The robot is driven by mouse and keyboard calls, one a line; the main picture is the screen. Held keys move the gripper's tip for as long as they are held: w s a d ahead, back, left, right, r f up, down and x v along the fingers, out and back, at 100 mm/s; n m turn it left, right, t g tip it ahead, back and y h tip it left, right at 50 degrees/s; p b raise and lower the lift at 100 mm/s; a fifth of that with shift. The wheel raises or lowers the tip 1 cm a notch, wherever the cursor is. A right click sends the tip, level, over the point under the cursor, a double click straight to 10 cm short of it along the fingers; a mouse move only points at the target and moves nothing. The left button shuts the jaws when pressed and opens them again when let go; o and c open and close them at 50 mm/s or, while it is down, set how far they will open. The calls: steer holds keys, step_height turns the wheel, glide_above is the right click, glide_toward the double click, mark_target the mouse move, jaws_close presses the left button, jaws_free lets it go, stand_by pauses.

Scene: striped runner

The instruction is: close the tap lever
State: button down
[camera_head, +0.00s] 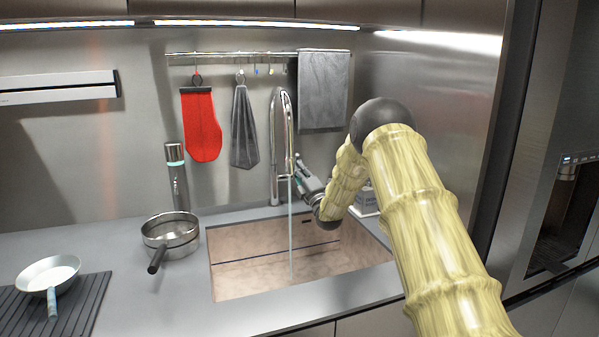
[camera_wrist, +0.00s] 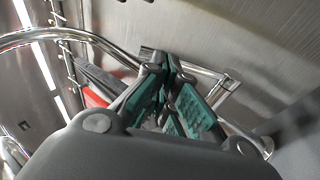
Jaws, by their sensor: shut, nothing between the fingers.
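The chrome gooseneck tap (camera_head: 276,150) stands behind the sink, and a thin stream of water (camera_head: 290,235) runs from its spout into the basin. My gripper (camera_head: 300,163) is just right of the tap's upright, near its middle height. In the wrist view my gripper (camera_wrist: 165,85) shows its teal-padded fingers close together, with nothing seen held. The curved chrome spout (camera_wrist: 45,36) crosses the upper left there. Chrome bars (camera_wrist: 228,88) show behind and right of the fingers; I cannot tell whether they are the lever. In the head view the lever is not clearly visible near my gripper.
The sink (camera_head: 240,284) is sunk into the grey counter (camera_head: 180,312). A red mitt (camera_head: 201,125), a dark cloth (camera_head: 243,130) and a grey towel (camera_head: 323,90) hang behind.

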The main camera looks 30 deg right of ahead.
steer(key=shift+w+d+r+m+g, duration=0.25)
steer(key=shift+w+r+m+g, duration=0.15)
steer(key=shift+w+r+g, duration=0.65)
steer(key=shift+s+f, duration=0.1)
steer(key=r+b+v, duration=0.1)
steer(key=b+v, duration=0.1)
steer(key=v, duration=1.2)
steer(key=shift+s+b, duration=0.15)
steer(key=shift+b, duration=0.2)
steer(key=shift+a+r, duration=0.1)
steer(key=shift+r, duration=0.1)
